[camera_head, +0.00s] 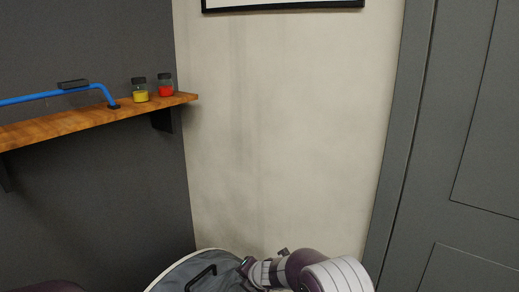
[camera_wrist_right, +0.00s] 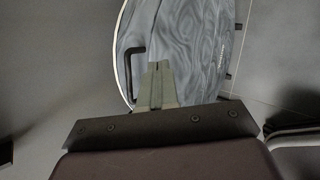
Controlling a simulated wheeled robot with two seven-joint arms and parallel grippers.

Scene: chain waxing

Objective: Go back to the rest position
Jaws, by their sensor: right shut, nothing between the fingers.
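My right gripper (camera_wrist_right: 158,66) is shut and empty in the right wrist view. Its two fingers lie together, in front of a rounded grey surface with a pale rim (camera_wrist_right: 190,45). In the head view my right arm comes in at the bottom right and reaches over the same grey round thing (camera_head: 185,270); the fingertips are hard to make out there. A bit of purple, perhaps my left arm, shows at the bottom left edge. My left gripper is not in view.
A wooden shelf (camera_head: 60,127) on the dark left wall holds a yellow jar (camera_head: 140,96), a red jar (camera_head: 166,91) and a blue bent tube (camera_head: 50,94). A black handle (camera_wrist_right: 130,62) is on the round thing. A grey door (camera_head: 465,130) stands at the right.

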